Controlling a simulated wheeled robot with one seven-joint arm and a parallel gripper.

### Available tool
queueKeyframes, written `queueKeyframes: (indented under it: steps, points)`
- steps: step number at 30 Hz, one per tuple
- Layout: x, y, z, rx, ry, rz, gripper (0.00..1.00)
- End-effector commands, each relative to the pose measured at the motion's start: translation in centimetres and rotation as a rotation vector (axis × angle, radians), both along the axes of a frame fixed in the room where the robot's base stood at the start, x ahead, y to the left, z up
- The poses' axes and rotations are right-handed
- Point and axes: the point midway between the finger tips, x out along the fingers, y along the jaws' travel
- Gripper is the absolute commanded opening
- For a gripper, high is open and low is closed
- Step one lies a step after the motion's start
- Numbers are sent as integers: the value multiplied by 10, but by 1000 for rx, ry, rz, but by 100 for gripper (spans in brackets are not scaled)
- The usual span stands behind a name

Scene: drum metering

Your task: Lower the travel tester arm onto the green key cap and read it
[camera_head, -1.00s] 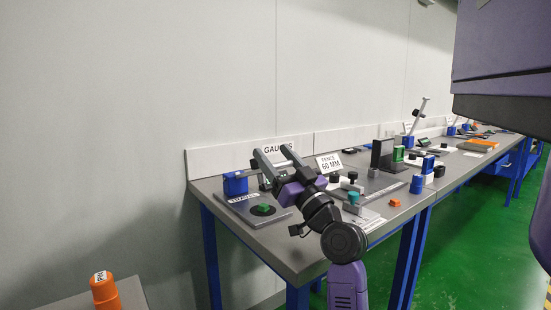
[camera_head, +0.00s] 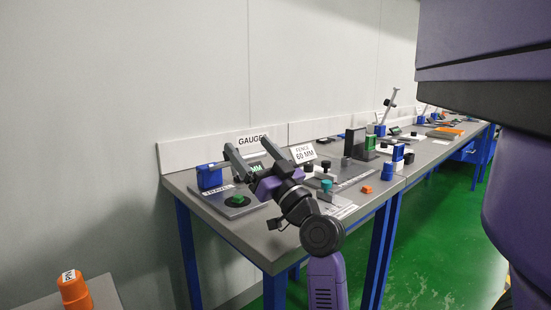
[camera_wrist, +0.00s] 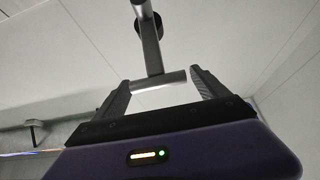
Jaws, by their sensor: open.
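The green key cap (camera_head: 237,200) sits on a black disc on the tester's grey base plate, at the left end of the bench. A blue block (camera_head: 209,177) stands behind it on the plate. My gripper (camera_head: 248,144) is open, above and behind the cap. In the wrist view a grey crossbar (camera_wrist: 160,81) lies between my open gripper's fingers (camera_wrist: 163,84). A grey rod (camera_wrist: 151,48) with a black knob joins it; this looks like the raised tester arm. I cannot tell whether a finger touches the bar. A display (camera_head: 256,168) with green lettering is partly hidden by my gripper.
Close to the right are the "FENCE 60 MM" sign (camera_head: 303,153), a teal knob (camera_head: 326,185) and an orange block (camera_head: 366,189). The wall panel (camera_head: 200,148) runs behind. An orange cone-like piece (camera_head: 74,290) stands on a separate surface at lower left.

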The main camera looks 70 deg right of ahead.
Motion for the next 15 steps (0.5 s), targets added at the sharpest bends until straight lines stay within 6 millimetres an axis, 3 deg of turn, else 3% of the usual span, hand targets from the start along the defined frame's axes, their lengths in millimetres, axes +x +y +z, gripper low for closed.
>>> queueKeyframes:
  steps: [3, 12, 15]
  points:
    - [-17, 9, -11, 1, 2, -4, 84]
    - [-75, 45, -9, 0, 2, -5, 84]
    - [-86, 52, -5, 4, 3, -3, 84]
